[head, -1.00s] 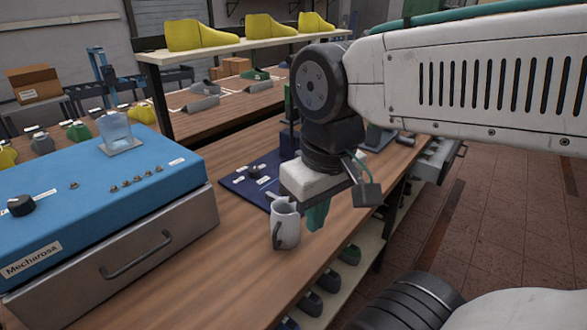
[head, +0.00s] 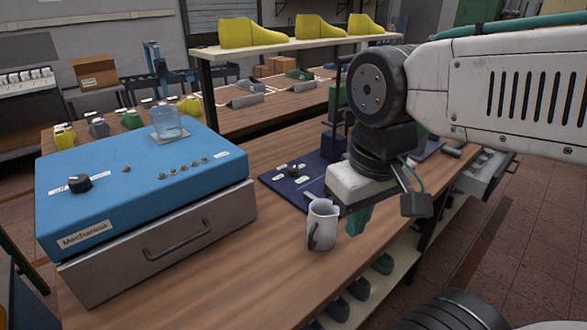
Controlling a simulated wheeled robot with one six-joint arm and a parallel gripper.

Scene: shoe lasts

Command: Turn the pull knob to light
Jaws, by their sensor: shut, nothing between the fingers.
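A black knob (head: 79,183) with small white labels on both sides sits on top of the blue Mecharosa box (head: 130,180), at the left. A second black knob (head: 294,171) sits among white labels on a dark blue panel (head: 275,183) on the bench. The label words are too small to read, so I cannot tell which is the pull knob. My gripper (head: 356,220) has green fingers pointing down, shut and empty.
The mug stands near the bench's front edge. A clear glass container (head: 168,122) stands on the blue box, behind a row of small buttons. A grey drawer (head: 165,245) is beneath the box. Yellow lasts (head: 253,32) line a raised shelf. Bare wood lies between box and mug.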

